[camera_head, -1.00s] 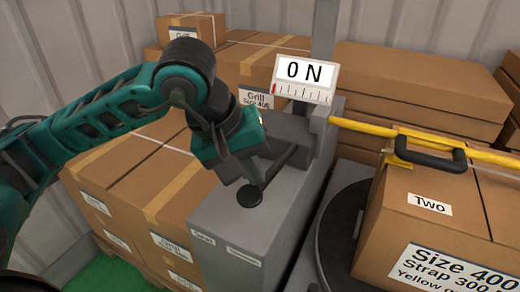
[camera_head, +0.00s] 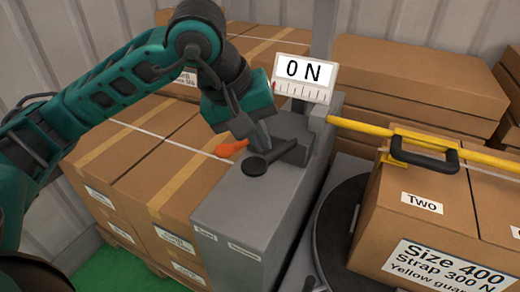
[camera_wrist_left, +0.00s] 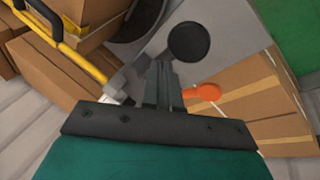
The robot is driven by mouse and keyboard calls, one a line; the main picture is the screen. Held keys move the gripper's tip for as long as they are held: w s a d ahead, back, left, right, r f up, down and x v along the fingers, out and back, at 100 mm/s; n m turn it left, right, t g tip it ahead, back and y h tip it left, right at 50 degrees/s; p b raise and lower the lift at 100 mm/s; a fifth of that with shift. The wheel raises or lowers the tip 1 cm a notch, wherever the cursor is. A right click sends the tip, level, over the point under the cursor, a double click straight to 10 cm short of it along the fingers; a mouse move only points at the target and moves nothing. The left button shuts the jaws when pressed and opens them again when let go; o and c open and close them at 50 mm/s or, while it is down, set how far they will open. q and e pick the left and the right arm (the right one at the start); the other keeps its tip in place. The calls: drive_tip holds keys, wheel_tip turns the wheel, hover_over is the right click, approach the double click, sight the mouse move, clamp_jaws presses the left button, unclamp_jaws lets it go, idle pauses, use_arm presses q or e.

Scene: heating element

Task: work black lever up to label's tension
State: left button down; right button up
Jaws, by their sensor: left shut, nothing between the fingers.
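The black lever (camera_head: 272,158) with its round knob sticks out from the top of the grey machine housing (camera_head: 240,205), pointing left and slightly down. My left gripper (camera_head: 262,143) is shut and empty, fingertips pointing down right by the lever; I cannot tell if they touch it. In the left wrist view the closed fingers (camera_wrist_left: 160,75) are beside the black knob (camera_wrist_left: 188,42). The display (camera_head: 303,72) reads 0 N, with the red pointer at the left end of its scale. The box label (camera_head: 440,265) reads Size 400, Strap 300 N, Yellow guard. My right gripper is out of view.
An orange lever (camera_head: 232,149) is just left of the black one, close to my gripper. A yellow bar (camera_head: 360,128) with a black handle (camera_head: 425,160) runs right over the labelled box (camera_head: 390,205). Stacked cartons (camera_head: 150,170) stand left of the housing.

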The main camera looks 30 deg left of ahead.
use_arm(q)
drive_tip(key=shift+w+r, duration=0.2)
drive_tip(key=shift+r, duration=0.3)
drive_tip(key=r+p, duration=0.1)
drive_tip(key=w+r+p, duration=0.1)
drive_tip(key=r, duration=0.1)
drive_tip(key=w+r+p, duration=0.1)
drive_tip(key=shift+r, duration=0.3)
idle(0.9)
